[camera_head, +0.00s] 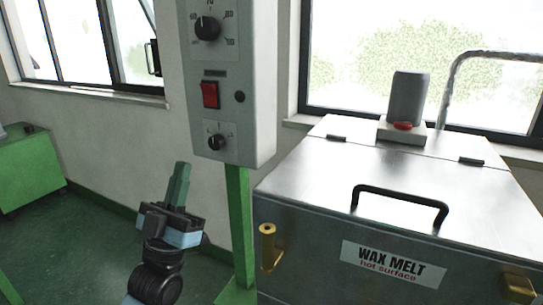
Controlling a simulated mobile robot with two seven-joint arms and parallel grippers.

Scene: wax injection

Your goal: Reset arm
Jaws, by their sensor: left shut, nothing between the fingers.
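My left gripper (180,185) stands at the lower middle-left of the head view, its green fingers pointing up and together with nothing between them. It is in the air, in front of the wall and green floor, to the left of the green post. It appears apart from the control box and the wax melt tank. My right gripper is not in this view.
A grey control box (228,110) with dials and a red switch (210,95) sits on a green post (240,225). At right is a metal WAX MELT tank (310,240) with a black handle (400,190) and brass fitting (268,247). A green cabinet (30,170) stands far left.

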